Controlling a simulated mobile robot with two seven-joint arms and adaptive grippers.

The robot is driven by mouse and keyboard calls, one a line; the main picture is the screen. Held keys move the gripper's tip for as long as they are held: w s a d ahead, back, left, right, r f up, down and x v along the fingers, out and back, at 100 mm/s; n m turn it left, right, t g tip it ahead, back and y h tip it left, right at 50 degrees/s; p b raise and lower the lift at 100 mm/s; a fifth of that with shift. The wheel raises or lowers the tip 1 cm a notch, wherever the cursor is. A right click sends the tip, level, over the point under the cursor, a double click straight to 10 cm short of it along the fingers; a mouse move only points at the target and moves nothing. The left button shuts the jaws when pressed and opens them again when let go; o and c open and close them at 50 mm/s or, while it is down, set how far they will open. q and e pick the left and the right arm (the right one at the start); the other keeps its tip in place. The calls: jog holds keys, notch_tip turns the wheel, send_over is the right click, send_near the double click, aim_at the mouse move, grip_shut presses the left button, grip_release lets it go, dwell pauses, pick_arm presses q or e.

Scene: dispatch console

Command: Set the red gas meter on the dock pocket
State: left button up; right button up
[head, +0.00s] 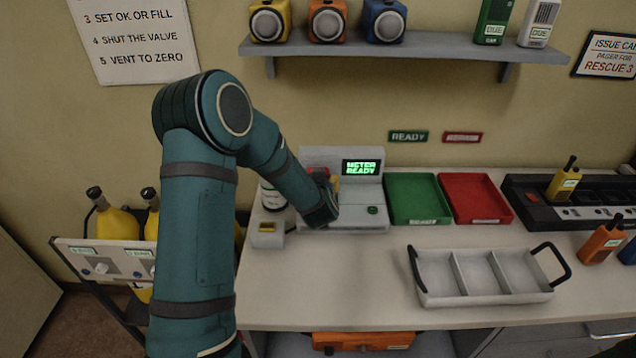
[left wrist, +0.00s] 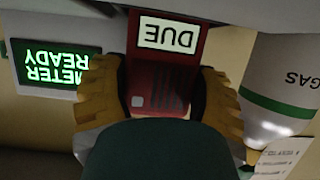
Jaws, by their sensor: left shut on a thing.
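The red gas meter (left wrist: 160,85) carries a white DUE label and sits between the yellow-brown finger pads of my left gripper (left wrist: 163,92), which is shut on it. In the head view only a small red piece of the meter (head: 318,171) shows past my left gripper (head: 328,188). The grey dock (head: 345,222) stands at the back of the counter, and its screen reads METER READY. The meter is at the dock, its labelled end close to the grey body. My wrist hides the pocket, so I cannot tell whether the meter is seated. My right gripper is out of view.
A gas cylinder (left wrist: 290,90) stands close beside the gripper. Right of the dock are a green tray (head: 417,219) and a red tray (head: 478,219). A grey divided tray (head: 484,299) lies in front. A shelf (head: 400,47) with several devices hangs above.

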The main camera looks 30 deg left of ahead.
pick_arm(q)
jog(key=shift+r, duration=0.15)
jog(key=o, duration=1.4)
jog(key=shift+f, duration=0.2)
jog(key=shift+r, duration=0.15)
jog(key=shift+s+d+r, duration=0.1)
jog(key=shift+s+d, duration=0.1)
jog(key=v, duration=1.1)
jog(key=shift+s+d+p, duration=0.15)
jog(key=shift+s+p, duration=0.05)
jog(key=shift+p, duration=0.1)
jog(key=shift+r, duration=0.15)
